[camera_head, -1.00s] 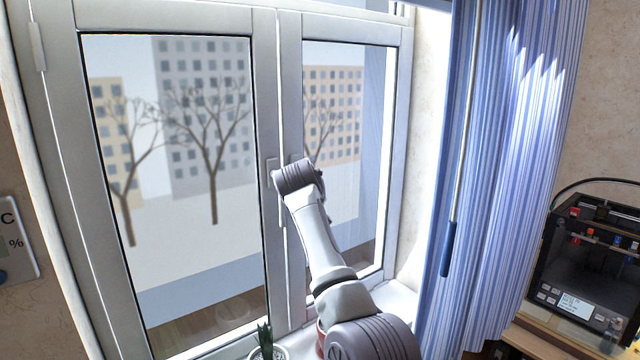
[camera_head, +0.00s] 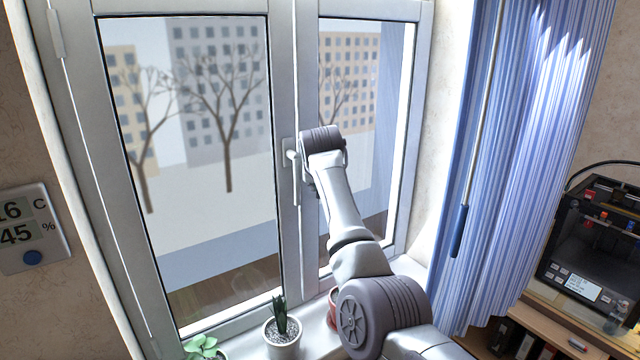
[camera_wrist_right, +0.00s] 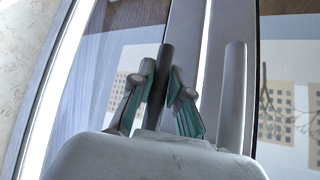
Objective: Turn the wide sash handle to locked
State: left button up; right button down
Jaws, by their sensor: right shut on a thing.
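The wide sash (camera_head: 203,170) is on the left in the head view. Its pale handle (camera_head: 295,180) is on its right stile with the lever pointing down. A pale bar that looks like this handle stands in the right wrist view (camera_wrist_right: 234,100), apart from my fingers. My right gripper (camera_wrist_right: 160,92) is shut on a dark grey bar (camera_wrist_right: 166,62) beside it, on the narrow sash side. That bar looks like the narrow sash's handle. In the head view my right wrist (camera_head: 323,140) covers this spot and hides the fingers. My left gripper is not in view.
The sill holds a potted plant (camera_head: 282,335) and a red pot (camera_head: 331,310) beside my arm. A striped curtain (camera_head: 530,150) with a rod hangs at the right. A black printer (camera_head: 590,250) stands beyond it. A thermometer panel (camera_head: 35,230) is on the left wall.

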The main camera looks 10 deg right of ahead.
jog(key=c, duration=1.1)
grip_release()
jog(key=shift+a, duration=0.1)
jog(key=v, duration=1.2)
